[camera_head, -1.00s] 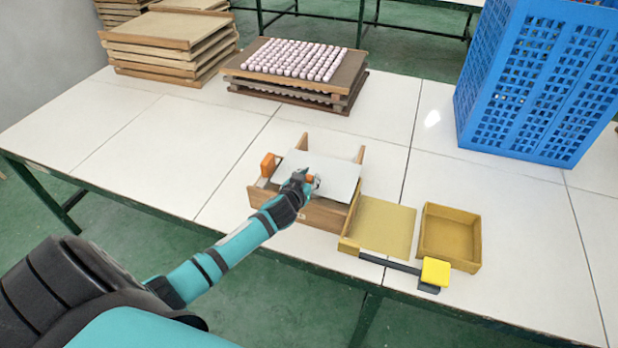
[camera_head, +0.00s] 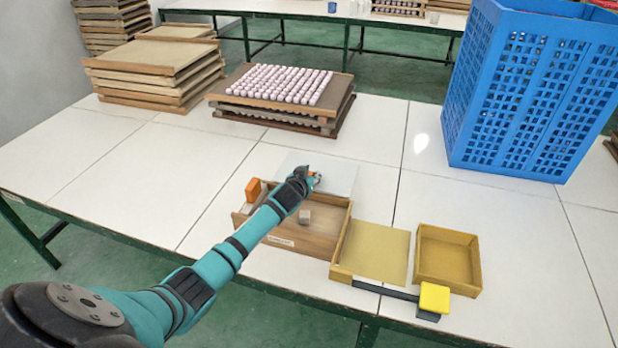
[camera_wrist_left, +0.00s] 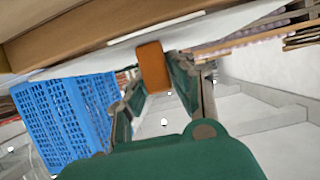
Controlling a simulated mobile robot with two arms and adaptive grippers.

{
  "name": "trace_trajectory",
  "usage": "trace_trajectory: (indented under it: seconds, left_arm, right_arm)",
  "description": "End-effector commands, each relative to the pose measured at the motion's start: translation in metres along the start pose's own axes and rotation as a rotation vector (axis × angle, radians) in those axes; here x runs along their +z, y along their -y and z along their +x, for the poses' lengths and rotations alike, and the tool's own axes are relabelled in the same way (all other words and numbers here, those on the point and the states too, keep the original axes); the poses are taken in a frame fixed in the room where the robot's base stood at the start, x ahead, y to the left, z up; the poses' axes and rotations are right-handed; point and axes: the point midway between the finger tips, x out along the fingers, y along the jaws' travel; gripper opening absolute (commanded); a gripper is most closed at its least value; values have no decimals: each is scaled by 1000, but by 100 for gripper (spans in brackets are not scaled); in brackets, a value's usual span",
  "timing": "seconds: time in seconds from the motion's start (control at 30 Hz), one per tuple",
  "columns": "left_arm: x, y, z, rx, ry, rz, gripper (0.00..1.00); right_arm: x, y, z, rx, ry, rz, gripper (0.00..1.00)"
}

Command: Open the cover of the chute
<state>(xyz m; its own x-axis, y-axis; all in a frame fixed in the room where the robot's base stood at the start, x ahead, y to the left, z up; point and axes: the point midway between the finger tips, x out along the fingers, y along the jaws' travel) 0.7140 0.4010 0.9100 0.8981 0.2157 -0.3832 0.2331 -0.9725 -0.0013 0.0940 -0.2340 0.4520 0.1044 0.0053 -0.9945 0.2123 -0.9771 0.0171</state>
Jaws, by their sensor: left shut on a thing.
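The chute (camera_head: 325,237) is a brown wooden box on the white table. Its pale grey cover (camera_head: 342,177) lies toward the back, and the front of the box shows open, with a small grey block (camera_head: 305,217) inside. My left gripper (camera_head: 313,181) is at the cover. In the left wrist view an orange handle (camera_wrist_left: 153,66) sits between its fingers (camera_wrist_left: 153,88), and the gripper is shut on it. The arm hides part of the box's left side. My right gripper is not in view.
An orange block (camera_head: 253,189) stands at the box's left edge. A yellow panel (camera_head: 376,255), an open yellow box (camera_head: 448,281) and a yellow-topped tool (camera_head: 434,298) lie at right. Stacked trays (camera_head: 270,113) and a blue crate (camera_head: 525,100) stand behind.

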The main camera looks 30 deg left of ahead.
Motion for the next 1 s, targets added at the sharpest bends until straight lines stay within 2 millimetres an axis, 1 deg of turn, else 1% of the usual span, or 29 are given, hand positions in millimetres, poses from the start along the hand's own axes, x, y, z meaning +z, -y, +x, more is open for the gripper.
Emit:
trace_trajectory:
  seconds: [0.07, 0.1, 0.2, 0.27, 0.43, 0.53, 0.67, 0.77, 0.87, 1.0]
  left_arm:
    - [-1, -1, 0, 2, -1, -5, 0]
    - [-1, -1, 0, 2, -2, -5, 26]
    - [-1, -1, 0, 2, -2, -4, 39]
    - [-1, -1, 0, 1, -1, -4, 46]
    - [-1, 0, 0, 1, -1, -2, 46]
    - [-1, 0, -1, 0, -1, -2, 46]
    - [0, 0, -8, 1, -1, -2, 46]
    - [0, 0, -20, 1, -1, -2, 46]
    - [1, -1, -37, 2, -1, -2, 46]
    - [0, -1, -65, 2, -1, -2, 46]
  right_arm:
    - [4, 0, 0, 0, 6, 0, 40]
    - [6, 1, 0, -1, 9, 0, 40]
    - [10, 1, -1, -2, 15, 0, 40]
    - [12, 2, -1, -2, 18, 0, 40]
    - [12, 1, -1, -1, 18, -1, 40]
    - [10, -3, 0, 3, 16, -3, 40]
    - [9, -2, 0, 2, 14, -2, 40]
    - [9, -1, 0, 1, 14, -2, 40]
    - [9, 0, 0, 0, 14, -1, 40]
    - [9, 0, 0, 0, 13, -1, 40]
